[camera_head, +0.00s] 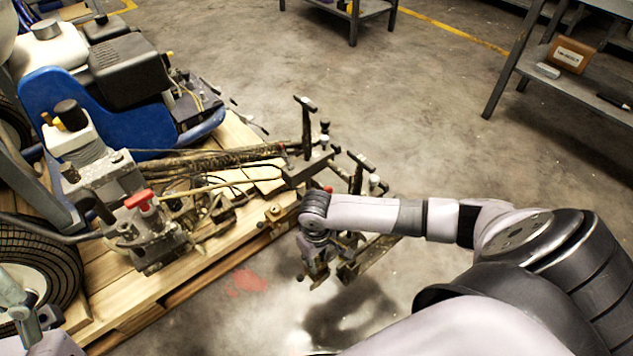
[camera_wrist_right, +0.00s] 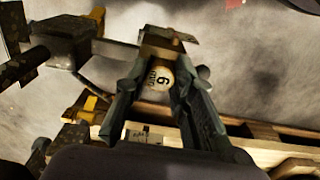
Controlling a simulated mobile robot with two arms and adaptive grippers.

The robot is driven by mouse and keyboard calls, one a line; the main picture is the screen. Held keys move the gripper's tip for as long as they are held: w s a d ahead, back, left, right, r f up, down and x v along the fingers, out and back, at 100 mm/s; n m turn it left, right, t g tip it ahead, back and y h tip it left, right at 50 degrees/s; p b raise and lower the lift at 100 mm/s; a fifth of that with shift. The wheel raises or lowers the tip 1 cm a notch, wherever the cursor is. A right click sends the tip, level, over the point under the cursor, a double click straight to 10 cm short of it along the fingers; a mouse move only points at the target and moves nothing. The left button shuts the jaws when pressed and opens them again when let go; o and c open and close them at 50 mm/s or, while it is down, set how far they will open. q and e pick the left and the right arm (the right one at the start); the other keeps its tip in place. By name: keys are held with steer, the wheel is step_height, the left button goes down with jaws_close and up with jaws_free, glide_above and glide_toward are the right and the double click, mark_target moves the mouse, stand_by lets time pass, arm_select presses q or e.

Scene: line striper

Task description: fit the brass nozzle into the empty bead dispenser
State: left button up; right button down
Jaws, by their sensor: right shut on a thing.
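My right gripper (camera_head: 314,276) points down at the front end of the line striper's arm assembly. In the right wrist view its fingers (camera_wrist_right: 162,82) are closed around a small piece with a round pale face marked with a 6 (camera_wrist_right: 160,78); it looks like the brass nozzle, mostly hidden by the fingers. A dark bracket with a brownish block (camera_wrist_right: 165,42) lies just beyond the fingertips. I cannot tell whether it is the empty bead dispenser or whether the piece touches it. My left gripper (camera_head: 22,312) shows only partly at the lower left edge; its opening is unclear.
The line striper, with its blue frame (camera_head: 62,95) and red-handled valve (camera_head: 140,199), stands on a wooden pallet (camera_head: 190,272). Dark rods and clamps (camera_head: 305,125) stick up close to my right gripper. A shelf (camera_head: 590,85) stands at the right. Open floor (camera_head: 430,120) lies between.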

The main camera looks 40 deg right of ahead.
steer(key=c, duration=1.3)
jaws_free()
steer(key=shift+s+f, duration=0.15)
steer(key=o, duration=0.4)
steer(key=shift+c, duration=0.2)
